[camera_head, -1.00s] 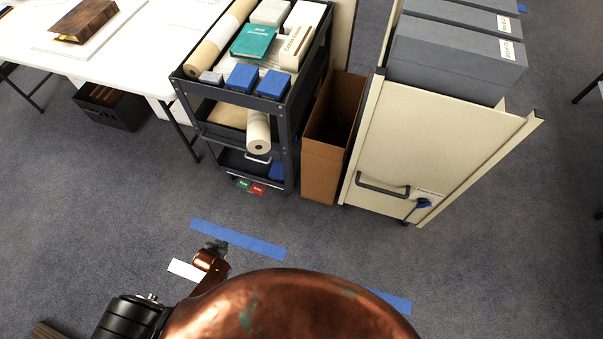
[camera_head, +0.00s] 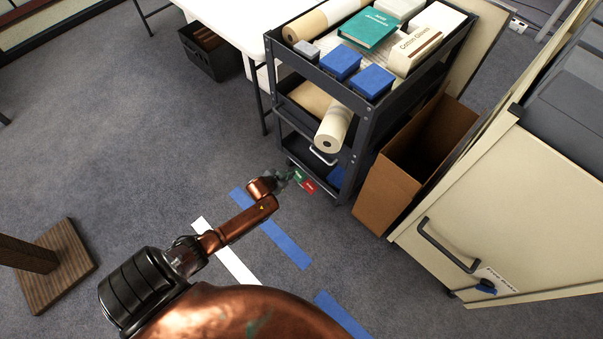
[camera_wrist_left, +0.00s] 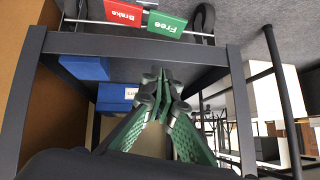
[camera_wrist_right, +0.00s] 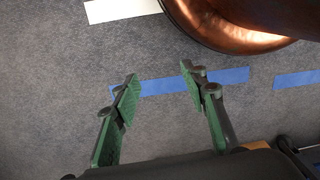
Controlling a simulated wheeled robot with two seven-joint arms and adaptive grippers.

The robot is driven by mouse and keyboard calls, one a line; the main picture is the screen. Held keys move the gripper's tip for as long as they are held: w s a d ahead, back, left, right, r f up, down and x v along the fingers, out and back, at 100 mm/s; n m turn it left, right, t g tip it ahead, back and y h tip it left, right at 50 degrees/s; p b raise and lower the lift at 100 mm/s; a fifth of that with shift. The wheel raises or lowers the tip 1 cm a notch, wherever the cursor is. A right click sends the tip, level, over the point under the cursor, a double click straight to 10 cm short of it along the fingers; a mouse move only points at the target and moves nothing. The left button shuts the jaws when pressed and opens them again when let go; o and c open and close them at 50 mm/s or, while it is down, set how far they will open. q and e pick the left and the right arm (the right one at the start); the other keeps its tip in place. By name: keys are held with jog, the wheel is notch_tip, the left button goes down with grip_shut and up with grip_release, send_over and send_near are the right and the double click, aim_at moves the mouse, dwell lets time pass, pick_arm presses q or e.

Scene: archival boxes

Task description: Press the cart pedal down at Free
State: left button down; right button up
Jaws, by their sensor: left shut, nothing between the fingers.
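The cart (camera_head: 362,112) is a dark three-shelf trolley. At its foot is a two-part pedal: a green Free half (camera_head: 299,176) and a red Brake half (camera_head: 309,188). In the left wrist view the green Free half (camera_wrist_left: 167,24) is at the top, with the red Brake half (camera_wrist_left: 124,13) to its left. My left gripper (camera_head: 287,177) is shut and empty beside the Free half; its green fingertips (camera_wrist_left: 159,78) appear just below that half. I cannot tell whether they touch. My right gripper (camera_wrist_right: 158,83) is open and empty above the carpet.
A brown open box (camera_head: 405,165) and a cream cabinet (camera_head: 480,215) stand right of the cart. Blue tape (camera_head: 270,228) and white tape (camera_head: 226,252) mark the carpet. A wooden stand (camera_head: 62,275) is at left.

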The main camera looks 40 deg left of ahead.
pick_arm(q)
jog(key=b+x, duration=0.2)
jog(key=x, duration=0.1)
jog(key=b, duration=0.5)
send_over(298, 176)
jog(key=f, duration=0.5)
jog(key=shift+d+f, duration=0.4)
jog(key=shift+a+f+b, duration=0.25)
jog(key=shift+f+b, duration=0.7)
jog(key=shift+f, duration=0.25)
jog(key=shift+w+a+f+b, duration=0.1)
jog(key=shift+f+b, duration=0.25)
pick_arm(e)
jog(key=w+a+f+t+y, duration=0.2)
jog(key=w+a+f+t, duration=0.4)
jog(key=w+f, duration=0.5)
jog(key=shift+a+f+t, duration=0.4)
jog(key=shift+a+f, duration=0.35)
jog(key=shift+f, duration=0.3)
jog(key=shift+w, duration=0.1)
